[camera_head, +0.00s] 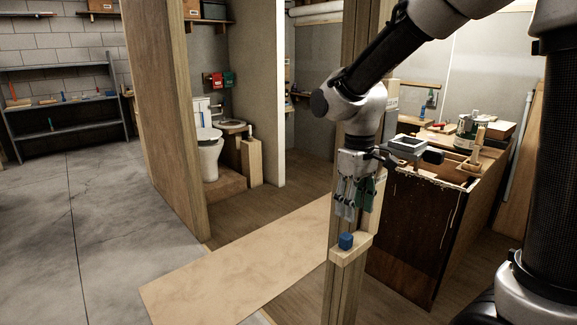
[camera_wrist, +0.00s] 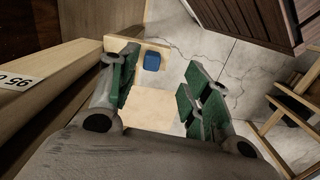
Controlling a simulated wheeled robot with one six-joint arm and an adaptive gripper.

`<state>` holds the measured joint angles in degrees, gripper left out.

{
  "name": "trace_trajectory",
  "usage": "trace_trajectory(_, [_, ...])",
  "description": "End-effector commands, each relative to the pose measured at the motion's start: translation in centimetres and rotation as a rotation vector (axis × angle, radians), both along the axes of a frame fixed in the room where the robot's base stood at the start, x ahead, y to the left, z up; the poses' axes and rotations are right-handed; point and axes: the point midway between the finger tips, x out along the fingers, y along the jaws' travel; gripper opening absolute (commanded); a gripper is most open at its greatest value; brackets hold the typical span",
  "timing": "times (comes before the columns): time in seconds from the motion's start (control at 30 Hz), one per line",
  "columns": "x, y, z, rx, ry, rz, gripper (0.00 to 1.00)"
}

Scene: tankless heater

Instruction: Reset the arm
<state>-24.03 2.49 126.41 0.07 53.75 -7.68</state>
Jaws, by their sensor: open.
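My arm reaches in from the upper right in the head view and bends down at the wrist. My gripper (camera_head: 355,195) points down beside the wooden post, above a small wooden ledge. In the wrist view my gripper (camera_wrist: 158,85) shows its green-padded fingers spread apart with nothing between them. A small blue block (camera_head: 346,240) sits on the wooden ledge (camera_head: 352,252), below and apart from the fingertips. The blue block also shows in the wrist view (camera_wrist: 152,62), beyond the left finger.
A wooden post (camera_head: 345,290) stands close to my gripper. A dark wooden cabinet (camera_head: 420,230) with items on top is to the right. A toilet (camera_head: 208,152) and wooden partition (camera_head: 160,90) are further back. Open grey floor (camera_head: 80,220) lies to the left.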

Motion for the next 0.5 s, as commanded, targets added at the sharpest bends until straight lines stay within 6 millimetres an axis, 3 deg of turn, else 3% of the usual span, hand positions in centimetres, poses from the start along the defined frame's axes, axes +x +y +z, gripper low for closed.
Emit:
trace_trajectory(0.3, [-8.9,-8.5,4.6,0.048,-0.129,-0.279,0.48])
trace_trajectory(0.5, [-14.1,-13.0,6.9,0.091,-0.281,-0.443,0.48])
